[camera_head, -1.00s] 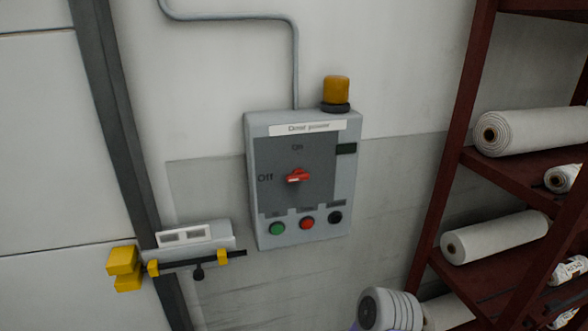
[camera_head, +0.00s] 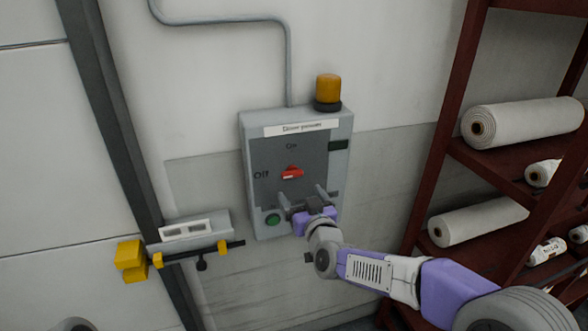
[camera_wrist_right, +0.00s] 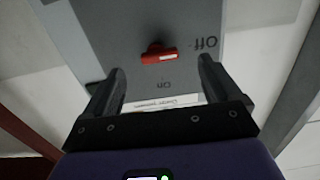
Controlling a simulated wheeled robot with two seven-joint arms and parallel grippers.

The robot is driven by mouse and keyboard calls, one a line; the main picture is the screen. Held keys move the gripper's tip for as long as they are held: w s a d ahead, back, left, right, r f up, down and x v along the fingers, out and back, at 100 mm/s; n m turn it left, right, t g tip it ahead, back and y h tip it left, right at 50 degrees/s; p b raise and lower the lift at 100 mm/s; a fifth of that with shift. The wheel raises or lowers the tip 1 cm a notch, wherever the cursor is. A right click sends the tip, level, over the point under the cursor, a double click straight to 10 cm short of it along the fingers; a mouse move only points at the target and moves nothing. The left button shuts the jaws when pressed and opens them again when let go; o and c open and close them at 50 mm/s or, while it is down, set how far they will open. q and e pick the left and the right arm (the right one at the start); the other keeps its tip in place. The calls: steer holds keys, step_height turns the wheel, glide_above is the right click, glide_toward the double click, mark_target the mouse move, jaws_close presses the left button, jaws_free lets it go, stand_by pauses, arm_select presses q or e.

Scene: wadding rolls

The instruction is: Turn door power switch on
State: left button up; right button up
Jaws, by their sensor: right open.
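The door power switch is a red rotary handle (camera_head: 292,173) on a grey control box (camera_head: 344,125) on the wall. Its white mark points left toward the "Off" label; "On" is printed above it. My right gripper (camera_head: 303,195) is open, its fingers just below the handle in the head view, with nothing between them. In the right wrist view, which is upside down, the handle (camera_wrist_right: 159,56) shows between the open fingers (camera_wrist_right: 163,70), apparently without contact. My left gripper is not in view.
A green button (camera_head: 273,220) is on the box's lower part; the other buttons are hidden by my right gripper. An orange beacon (camera_head: 328,88) sits on top. A yellow-and-black door latch (camera_head: 190,253) is at left. A red shelf (camera_head: 480,165) with white rolls stands at right.

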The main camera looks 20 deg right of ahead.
mark_target(293, 175)
steer(key=w, duration=0.3)
steer(key=w+r, duration=0.1)
steer(key=w, duration=0.3)
steer(key=shift+w+r+p, duration=0.2)
steer(key=shift+w+p, duration=0.05)
steer(key=shift+p, duration=0.05)
steer(key=shift+c, duration=0.2)
steer(key=c, duration=1)
